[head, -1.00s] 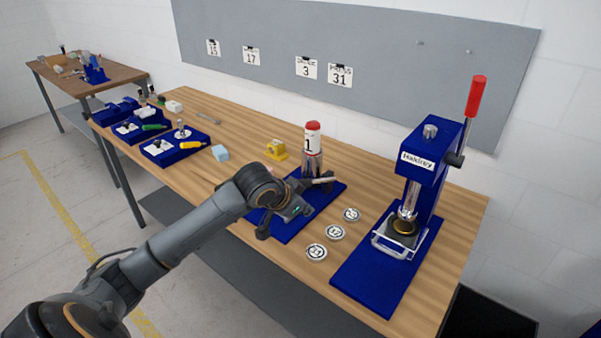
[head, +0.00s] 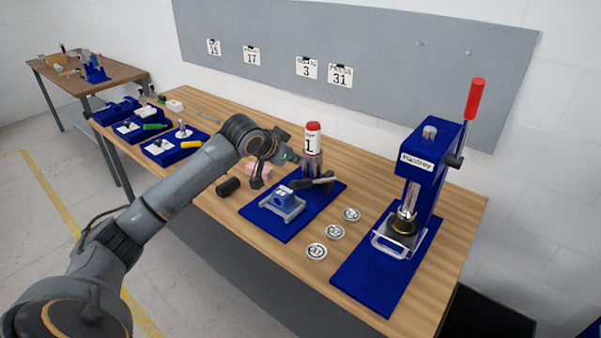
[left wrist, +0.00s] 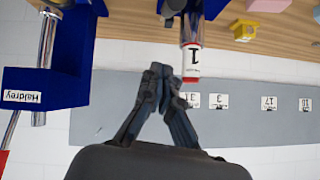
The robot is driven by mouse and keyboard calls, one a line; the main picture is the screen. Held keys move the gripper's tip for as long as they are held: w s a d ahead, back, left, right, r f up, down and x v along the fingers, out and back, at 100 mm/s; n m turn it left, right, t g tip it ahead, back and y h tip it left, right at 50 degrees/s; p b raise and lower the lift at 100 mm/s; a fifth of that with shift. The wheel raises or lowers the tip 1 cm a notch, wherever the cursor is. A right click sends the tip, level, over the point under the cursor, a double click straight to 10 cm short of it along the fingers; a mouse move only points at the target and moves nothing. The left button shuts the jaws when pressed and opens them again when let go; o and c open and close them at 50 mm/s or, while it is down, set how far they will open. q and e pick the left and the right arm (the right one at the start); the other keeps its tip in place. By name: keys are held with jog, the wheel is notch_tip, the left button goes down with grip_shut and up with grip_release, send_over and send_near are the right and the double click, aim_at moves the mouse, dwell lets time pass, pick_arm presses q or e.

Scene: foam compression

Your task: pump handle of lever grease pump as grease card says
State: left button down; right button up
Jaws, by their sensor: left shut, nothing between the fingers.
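The lever grease pump stands on a blue base plate (head: 265,222). Its upright silver and white cylinder (head: 313,150) has a red cap and the number 1. Its dark-ended lever handle (head: 322,182) sits low in front of the cylinder. A card reading 3 (head: 306,69) hangs on the grey board; its small top word is too blurred to read surely. My left gripper (head: 258,180) is shut and empty, left of the pump and apart from the handle. The left wrist view shows its fingers (left wrist: 165,76) together, beside the numbered cylinder (left wrist: 190,60). My right gripper is out of view.
A blue lever press (head: 425,165) with a red handle stands to the right. Several round discs (head: 335,232) lie between it and the pump. A black cylinder (head: 228,187) and pink block (head: 262,169) lie near my left gripper. Blue trays (head: 172,152) stand at the left.

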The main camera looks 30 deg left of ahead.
pick_arm(q)
jog(key=p, duration=0.2)
send_over(301, 181)
jog(key=w, duration=0.1)
jog(key=f, duration=0.2)
jog(key=d+f, duration=0.1)
jog(key=f, duration=0.2)
jog(key=f+p, duration=0.2)
jog(key=shift+s+a+f, duration=0.1)
jog(key=shift+s+a, duration=0.2)
jog(key=shift+a, duration=0.05)
jog(key=shift+s+a+f+p, duration=0.2)
jog(key=shift+s+f+p, duration=0.15)
jog(key=shift+f, duration=0.2)
jog(key=shift+w, duration=0.1)
